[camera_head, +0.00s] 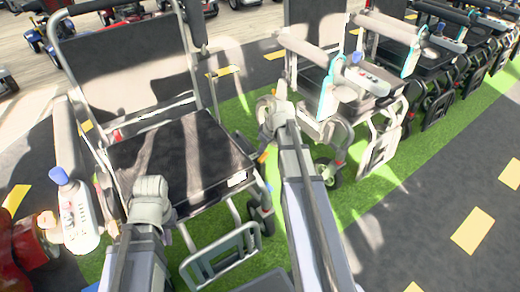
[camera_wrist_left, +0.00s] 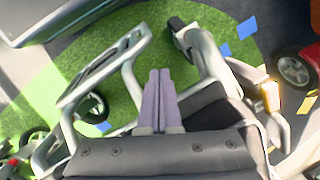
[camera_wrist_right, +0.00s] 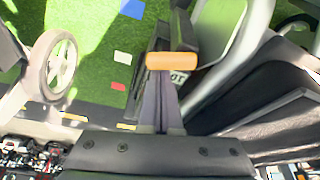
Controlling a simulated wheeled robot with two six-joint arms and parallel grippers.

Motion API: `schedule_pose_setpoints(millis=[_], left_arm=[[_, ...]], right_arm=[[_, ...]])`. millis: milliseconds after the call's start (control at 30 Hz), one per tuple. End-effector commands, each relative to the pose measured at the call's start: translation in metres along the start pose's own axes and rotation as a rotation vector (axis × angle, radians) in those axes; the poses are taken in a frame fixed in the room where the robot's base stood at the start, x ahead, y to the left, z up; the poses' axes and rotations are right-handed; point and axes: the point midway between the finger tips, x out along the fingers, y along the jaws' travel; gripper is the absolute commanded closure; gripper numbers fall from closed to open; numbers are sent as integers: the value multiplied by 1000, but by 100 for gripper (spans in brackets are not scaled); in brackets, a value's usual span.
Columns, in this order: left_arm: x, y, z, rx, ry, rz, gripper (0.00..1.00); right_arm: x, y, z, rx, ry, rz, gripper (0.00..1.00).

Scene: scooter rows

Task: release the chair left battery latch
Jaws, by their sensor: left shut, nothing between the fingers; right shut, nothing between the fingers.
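The near chair, a black-seated wheelchair (camera_head: 180,150), stands at the left in the head view, facing me. In the right wrist view an orange bar (camera_wrist_right: 172,61) tops a dark block with a printed label beside the chair frame; it looks like a battery latch. My right gripper (camera_wrist_right: 168,82) is shut and empty, its tips just below the orange bar; I cannot tell whether they touch. My left gripper (camera_wrist_left: 159,73) is shut and empty over the chair's front, near the footrest (camera_wrist_left: 105,65). An orange-yellow part (camera_wrist_left: 270,96) shows to its right. Both fingertips are hidden in the head view.
A joystick controller (camera_head: 78,215) sits on the near chair's armrest, close to my left arm. A second chair (camera_head: 340,95) stands to the right, with more behind. Red scooter parts (camera_head: 30,245) are at the lower left. Grey pavement (camera_head: 430,210) is open at the right.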

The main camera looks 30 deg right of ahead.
Motion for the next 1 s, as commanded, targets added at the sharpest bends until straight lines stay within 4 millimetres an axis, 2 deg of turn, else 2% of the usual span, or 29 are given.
schedule_pose_setpoints(millis=[133,1000], left_arm=[[0,0,0,0,0,0,100],[0,0,0,0,0,0,100]], right_arm=[[-1,1,3,92,0,33,100],[-2,17,6,85,-1,29,100]])
